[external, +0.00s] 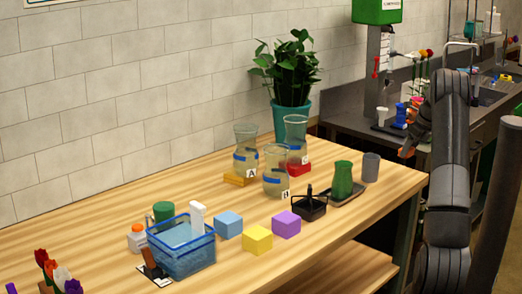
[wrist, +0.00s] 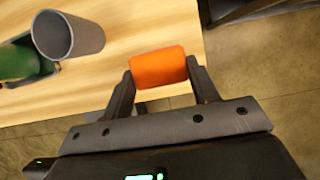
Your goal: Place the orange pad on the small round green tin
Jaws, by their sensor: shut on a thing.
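My gripper (wrist: 161,72) is shut on the orange pad (wrist: 158,67), which sits between its two fingers in the wrist view. In the external view my gripper (external: 408,146) is off the table's right end, with a little of the orange pad (external: 404,153) showing. A small round green tin (external: 163,210) stands at the table's left part, behind the blue basket, which hides its lower part. My gripper is far to the right of it.
A grey cup (external: 371,167) and a green vase (external: 342,180) on a dark tray stand near the table's right end. Glass beakers (external: 277,172) stand mid-table. Blue, yellow (external: 257,240) and purple (external: 286,223) blocks lie in front. The blue basket (external: 182,260) holds a white thing.

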